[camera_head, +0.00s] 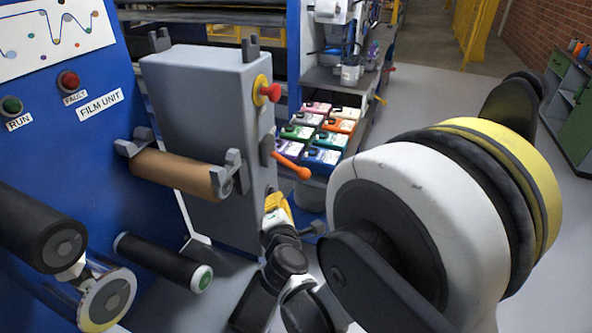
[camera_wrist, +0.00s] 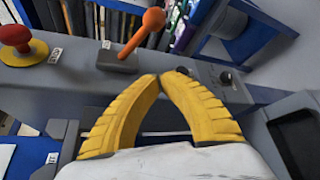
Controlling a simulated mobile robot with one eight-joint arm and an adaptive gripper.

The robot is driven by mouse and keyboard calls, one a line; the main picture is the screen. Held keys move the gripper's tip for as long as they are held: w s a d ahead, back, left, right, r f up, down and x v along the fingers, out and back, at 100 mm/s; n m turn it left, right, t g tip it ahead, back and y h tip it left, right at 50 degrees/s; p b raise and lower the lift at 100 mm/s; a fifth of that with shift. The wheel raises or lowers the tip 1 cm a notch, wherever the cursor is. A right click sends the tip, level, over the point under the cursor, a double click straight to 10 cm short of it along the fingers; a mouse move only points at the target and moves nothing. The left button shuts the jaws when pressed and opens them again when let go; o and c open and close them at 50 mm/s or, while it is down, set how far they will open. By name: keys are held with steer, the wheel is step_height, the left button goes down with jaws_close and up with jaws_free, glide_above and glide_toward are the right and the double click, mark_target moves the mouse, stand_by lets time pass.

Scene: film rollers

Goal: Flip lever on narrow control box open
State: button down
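The narrow control box (camera_head: 205,95) is a tall grey cabinet in the middle of the head view. Its orange lever (camera_head: 292,165) sticks out from the right side and slopes down to a round knob. In the wrist view the lever (camera_wrist: 142,35) rises from a dark base plate, its orange knob toward the top. My gripper (camera_head: 277,207) is just below the lever in the head view. In the wrist view the yellow fingers of my gripper (camera_wrist: 164,77) curve together with tips nearly meeting and nothing between them. They are apart from the lever.
A red button on a yellow disc (camera_head: 265,90) is on the same side of the box, above the lever. A brown roller (camera_head: 178,172) is on its front. Coloured cartons (camera_head: 318,132) stand behind the lever. In the wrist view, small dark knobs (camera_wrist: 224,77) sit right of the lever.

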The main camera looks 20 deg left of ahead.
mark_target(293, 166)
steer(key=b+x, duration=0.3)
steer(key=x, duration=0.7)
steer(key=d, duration=0.1)
steer(key=d+r, duration=0.2)
steer(key=shift+w+d+b, duration=0.35)
steer(key=shift+b, duration=0.05)
steer(key=shift+a, duration=0.1)
